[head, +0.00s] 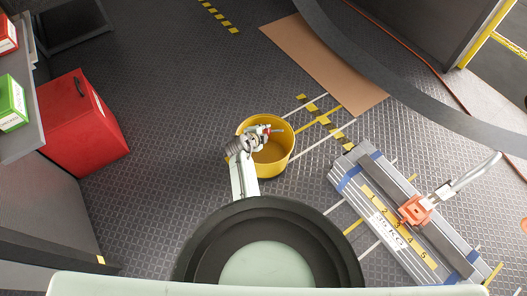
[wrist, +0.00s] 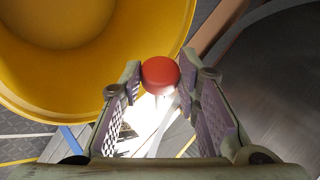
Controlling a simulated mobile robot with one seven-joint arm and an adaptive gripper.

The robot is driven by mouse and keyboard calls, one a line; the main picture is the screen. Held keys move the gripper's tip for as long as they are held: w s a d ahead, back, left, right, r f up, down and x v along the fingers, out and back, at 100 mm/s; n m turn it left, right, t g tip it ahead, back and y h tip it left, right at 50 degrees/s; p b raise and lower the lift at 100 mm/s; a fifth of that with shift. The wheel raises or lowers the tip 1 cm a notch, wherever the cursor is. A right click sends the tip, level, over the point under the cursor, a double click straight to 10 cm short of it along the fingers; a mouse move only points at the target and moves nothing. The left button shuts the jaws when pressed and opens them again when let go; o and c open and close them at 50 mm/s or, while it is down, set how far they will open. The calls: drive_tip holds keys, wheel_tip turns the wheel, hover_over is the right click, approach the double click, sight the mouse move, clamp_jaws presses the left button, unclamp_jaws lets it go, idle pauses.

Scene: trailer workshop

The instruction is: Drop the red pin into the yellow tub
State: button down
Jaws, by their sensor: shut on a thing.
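The yellow tub (head: 289,160) stands on the floor in the middle of the head view, and its inside fills the upper left of the wrist view (wrist: 120,75). My gripper (head: 267,130) is shut on the red pin (wrist: 160,75), with the pin's round red head showing between the fingertips. In the head view, gripper and pin overlap the tub's opening near its far rim. The height above the tub is unclear. The rest of the pin is largely hidden.
A long grey rail unit (head: 405,215) with numbered marks and an orange clamp (head: 416,209) lies right of the tub. A red cabinet (head: 85,125) stands at the left. A brown mat (head: 325,62) lies beyond the tub. The floor left of the tub is clear.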

drive_tip(key=c, duration=1.1)
unclamp_jaws()
drive_tip(key=v, duration=1.2)
